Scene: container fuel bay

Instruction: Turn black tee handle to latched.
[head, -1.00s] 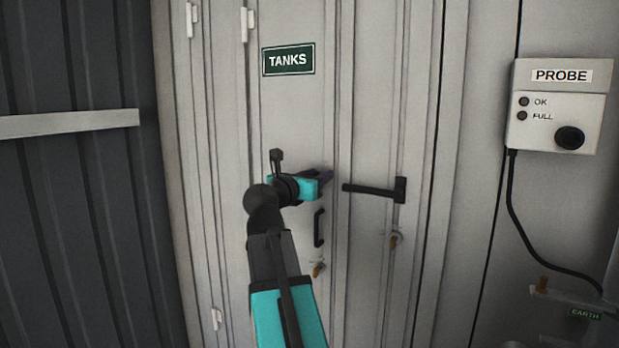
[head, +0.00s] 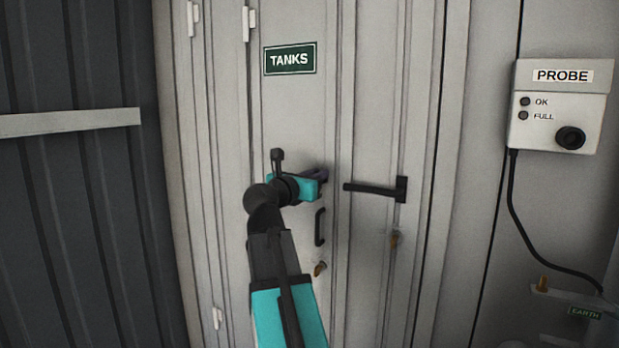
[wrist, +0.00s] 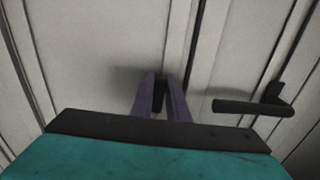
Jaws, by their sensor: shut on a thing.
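My gripper (head: 322,174) is at the left door leaf of the grey cabinet, below the TANKS sign. In the wrist view its two purple-grey fingers (wrist: 160,98) are closed on a small dark piece (wrist: 158,98), which I take to be the black tee handle. Most of that piece is hidden between the fingers, so its angle cannot be told. To the right, apart from my gripper, a black lever (head: 374,188) lies nearly level on the right door leaf; it also shows in the wrist view (wrist: 252,106).
A black pull handle (head: 319,227) and a brass-coloured lock with key (head: 319,268) sit just below my gripper. Another lock (head: 395,240) is below the lever. The PROBE box (head: 558,106) with its cable hangs at the right. A dark ribbed wall (head: 70,220) is at left.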

